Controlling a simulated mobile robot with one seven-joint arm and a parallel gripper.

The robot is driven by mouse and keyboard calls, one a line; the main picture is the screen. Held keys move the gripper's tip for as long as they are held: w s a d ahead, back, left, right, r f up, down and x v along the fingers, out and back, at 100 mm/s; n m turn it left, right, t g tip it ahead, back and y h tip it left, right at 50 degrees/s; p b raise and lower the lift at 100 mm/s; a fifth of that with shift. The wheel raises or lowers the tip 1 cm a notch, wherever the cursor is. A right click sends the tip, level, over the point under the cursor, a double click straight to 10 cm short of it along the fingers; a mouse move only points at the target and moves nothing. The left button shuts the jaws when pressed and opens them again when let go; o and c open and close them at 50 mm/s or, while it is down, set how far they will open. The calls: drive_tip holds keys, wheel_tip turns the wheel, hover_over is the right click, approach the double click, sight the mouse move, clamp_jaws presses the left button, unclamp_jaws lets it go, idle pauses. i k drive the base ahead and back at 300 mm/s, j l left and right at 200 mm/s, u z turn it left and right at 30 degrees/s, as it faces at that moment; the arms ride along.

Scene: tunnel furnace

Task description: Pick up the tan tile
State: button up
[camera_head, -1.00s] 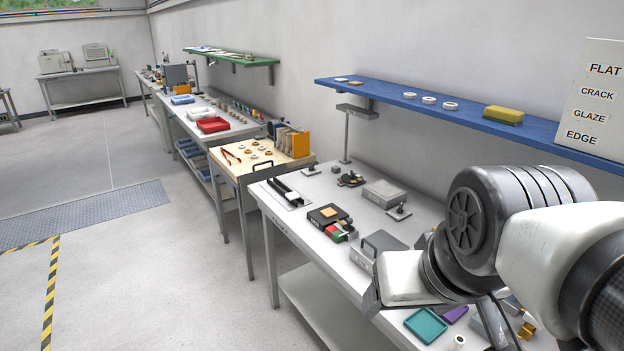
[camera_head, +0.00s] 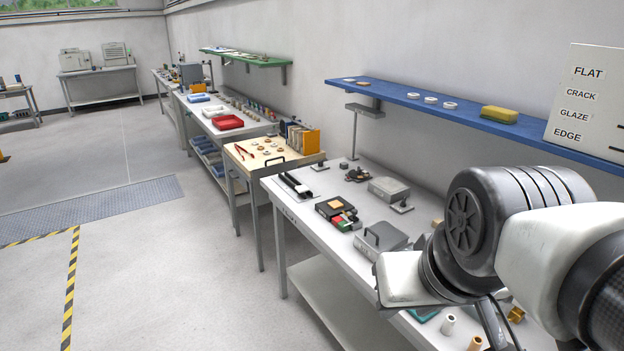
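A small tan square tile (camera_head: 335,204) lies flat on top of a black box-like device (camera_head: 322,210) on the near grey workbench (camera_head: 292,206). Red and green pieces are at the front of the device. My arm (camera_head: 470,225) fills the right side of the view, over the right part of this bench. The fingertips of my gripper do not show, so its opening and contents are hidden. The tile is well to the left of my arm, with nothing touching it from above.
A grey handled box (camera_head: 380,238) stands between the tile and my arm. A grey block (camera_head: 388,189) and small stands are behind. A blue shelf (camera_head: 455,117) with white rings and a yellow sponge-like block (camera_head: 499,114) overhangs the bench. The floor (camera_head: 190,290) at left is clear.

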sight(334, 205)
drive_tip(key=k+z, duration=0.2)
drive_tip(key=z, duration=0.25)
drive_tip(key=k+l+z, duration=0.1)
drive_tip(key=z, duration=0.35)
drive_tip(key=j+z, duration=0.15)
drive_tip(key=z, duration=0.2)
drive_tip(key=i+j+z, duration=0.1)
drive_tip(key=z, duration=0.3)
drive_tip(key=j+z, duration=0.2)
drive_tip(key=z, duration=0.15)
drive_tip(key=i+j, duration=0.1)
drive_tip(key=j, duration=1.75)
drive_tip(key=i+j, duration=0.15)
drive_tip(key=j, duration=0.8)
drive_tip(key=i+j, duration=0.1)
drive_tip(key=j, duration=1.75)
drive_tip(key=i, duration=0.05)
